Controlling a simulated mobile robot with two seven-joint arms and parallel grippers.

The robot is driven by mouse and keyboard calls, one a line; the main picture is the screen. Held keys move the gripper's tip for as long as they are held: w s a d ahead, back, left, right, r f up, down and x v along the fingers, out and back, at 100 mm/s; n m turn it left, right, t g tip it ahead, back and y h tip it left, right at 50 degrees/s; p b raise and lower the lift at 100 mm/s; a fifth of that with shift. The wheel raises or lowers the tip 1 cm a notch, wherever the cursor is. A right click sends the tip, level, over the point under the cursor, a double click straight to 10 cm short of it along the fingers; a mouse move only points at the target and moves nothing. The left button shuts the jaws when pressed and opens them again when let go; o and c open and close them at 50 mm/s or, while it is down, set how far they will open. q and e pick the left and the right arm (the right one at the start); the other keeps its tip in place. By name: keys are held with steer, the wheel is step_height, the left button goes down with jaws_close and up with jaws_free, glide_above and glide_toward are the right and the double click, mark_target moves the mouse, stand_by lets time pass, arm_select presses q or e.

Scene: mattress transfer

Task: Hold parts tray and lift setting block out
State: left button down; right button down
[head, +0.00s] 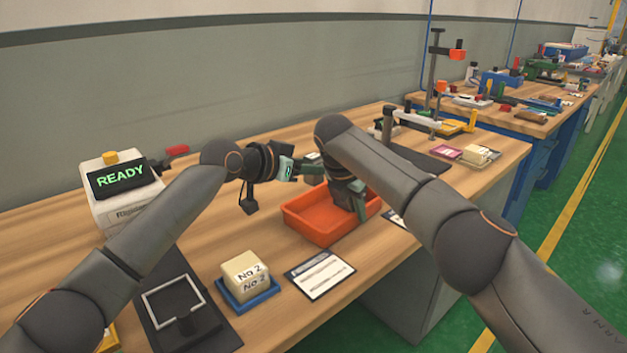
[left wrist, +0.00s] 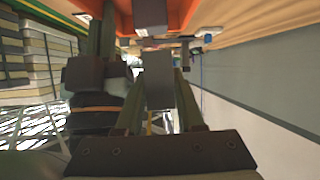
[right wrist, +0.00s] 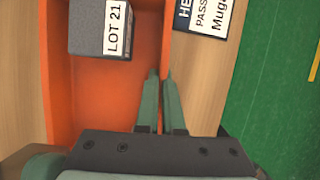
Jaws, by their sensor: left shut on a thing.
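The orange parts tray (head: 306,232) stands on the bench; its wall also shows in the right wrist view (right wrist: 55,100). The dark grey setting block (right wrist: 88,32), labelled LOT 21, is at one end of the tray in the right wrist view. In the head view my right arm hides it.
A cream No 2 block (head: 244,272) on a blue base and a printed card (head: 320,273) lie in front of the tray. A READY display box (head: 122,182) stands at left. A black fixture plate (head: 165,325) lies at near left.

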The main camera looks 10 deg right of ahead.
arm_select(q)
steer(key=shift+r, duration=0.2)
arm_select(e)
steer(key=c, duration=1)
jaws_free()
steer(key=shift+o, duration=0.2)
steer(key=shift+r, duration=0.1)
